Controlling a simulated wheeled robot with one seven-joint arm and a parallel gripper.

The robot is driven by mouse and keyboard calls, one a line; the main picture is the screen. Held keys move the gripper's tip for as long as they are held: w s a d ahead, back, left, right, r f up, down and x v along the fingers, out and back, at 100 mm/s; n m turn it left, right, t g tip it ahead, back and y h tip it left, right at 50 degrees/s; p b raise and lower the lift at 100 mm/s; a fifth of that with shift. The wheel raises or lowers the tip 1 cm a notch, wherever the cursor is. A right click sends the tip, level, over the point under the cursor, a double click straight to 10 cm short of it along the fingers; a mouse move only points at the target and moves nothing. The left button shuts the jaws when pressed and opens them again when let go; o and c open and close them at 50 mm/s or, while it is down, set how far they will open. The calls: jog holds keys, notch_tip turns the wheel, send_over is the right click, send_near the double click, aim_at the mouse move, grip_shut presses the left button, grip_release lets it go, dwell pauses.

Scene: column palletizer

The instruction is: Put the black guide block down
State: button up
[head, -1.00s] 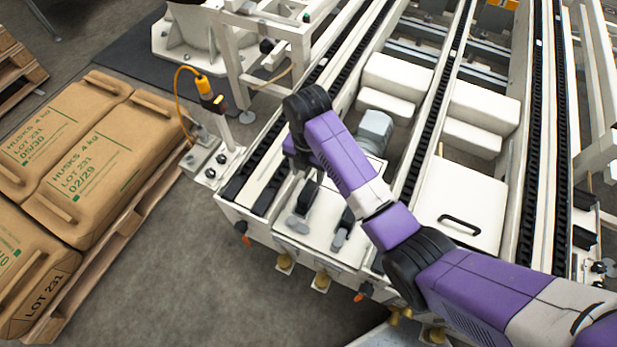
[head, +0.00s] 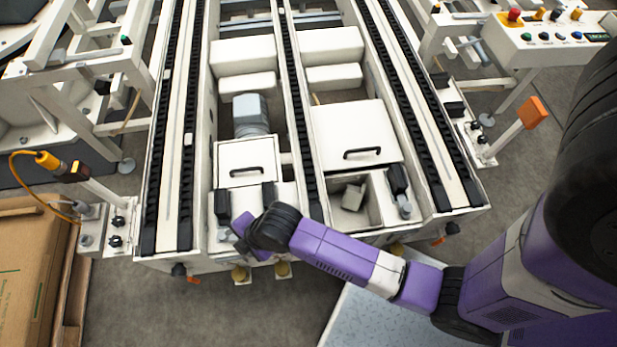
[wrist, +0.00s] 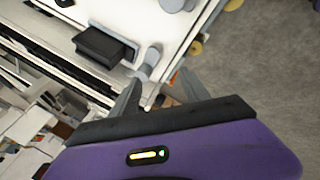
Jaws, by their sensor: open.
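My gripper (wrist: 158,92) is open in the wrist view, and no block shows between its grey fingers. A black block (wrist: 103,46) sits on the white conveyor end just beyond the fingertips, beside a grey rounded post (wrist: 148,63). In the head view, my gripper end (head: 243,230) is over the front edge of the conveyor, its fingers mostly hidden.
An open compartment (head: 374,207) holding a small grey piece (head: 353,197) is right of my wrist. White lids with black handles (head: 247,156) lie behind. A sensor post (head: 100,190) with a yellow cable stands left, an orange-topped post (head: 532,112) right.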

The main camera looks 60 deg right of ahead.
jog(key=s+d+r+m+t+h, duration=0.1)
jog(key=s+d+r+m+t, duration=0.2)
jog(key=s+r+m, duration=0.45)
jog(key=s+d+r+m+t+h, duration=0.1)
jog(key=s+d+r+m+t, duration=0.2)
jog(key=s+r, duration=0.6)
jog(key=s+d+r+m+t, duration=0.1)
jog(key=s+r+m+t, duration=0.2)
jog(key=r, duration=0.8)
jog(key=s+m, duration=0.1)
jog(key=s, duration=0.1)
jog(key=shift+s+d, duration=0.15)
jog(key=shift+s, duration=0.15)
jog(key=shift+r+m, duration=0.1)
jog(key=shift+m, duration=0.15)
notch_tip(320, 180, up, 3)
jog(key=p, duration=0.3)
jog(key=shift+c, duration=0.4)
